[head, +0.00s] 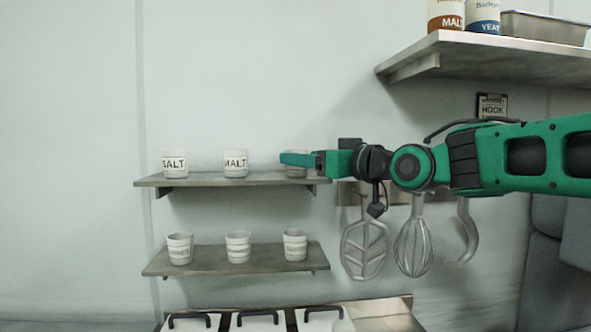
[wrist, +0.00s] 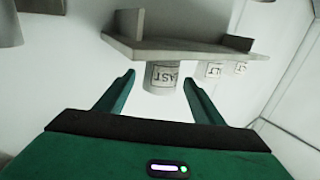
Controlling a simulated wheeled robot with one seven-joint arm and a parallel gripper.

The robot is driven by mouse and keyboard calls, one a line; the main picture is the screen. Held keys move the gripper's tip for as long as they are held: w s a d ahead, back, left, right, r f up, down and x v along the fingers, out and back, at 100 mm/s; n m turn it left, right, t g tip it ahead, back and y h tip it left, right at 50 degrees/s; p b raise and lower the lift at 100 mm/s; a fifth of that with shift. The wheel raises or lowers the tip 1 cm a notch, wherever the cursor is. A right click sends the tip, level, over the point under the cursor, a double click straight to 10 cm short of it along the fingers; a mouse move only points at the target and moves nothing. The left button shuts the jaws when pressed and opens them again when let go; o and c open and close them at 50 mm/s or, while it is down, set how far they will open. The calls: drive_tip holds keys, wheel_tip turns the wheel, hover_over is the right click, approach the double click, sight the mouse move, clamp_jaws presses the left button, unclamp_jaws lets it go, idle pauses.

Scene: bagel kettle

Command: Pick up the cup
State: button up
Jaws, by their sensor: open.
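White cups with dark lettering stand on the upper wall shelf (head: 245,180). The SALT cup (head: 174,164) is at left and the MALT cup (head: 235,163) is in the middle. The right cup (head: 297,171) is partly hidden behind my gripper (head: 297,159). In the wrist view the scene is upside down, and a cup with lettering ending in "AST" (wrist: 162,77) shows between the two open fingers of my gripper (wrist: 159,80). The fingers are apart, with nothing seen held. I cannot tell whether they touch the cup.
A lower shelf (head: 210,265) holds three more cups, including one at its right (head: 295,245). A flat beater (head: 365,250), a whisk (head: 414,245) and a hook (head: 465,232) hang below my arm. A higher shelf (head: 480,62) with canisters is at upper right.

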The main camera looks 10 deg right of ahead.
drive_tip(key=shift+x, duration=3.8)
drive_tip(key=shift+c, duration=0.6)
drive_tip(key=shift+r, duration=0.1)
drive_tip(key=c, duration=1)
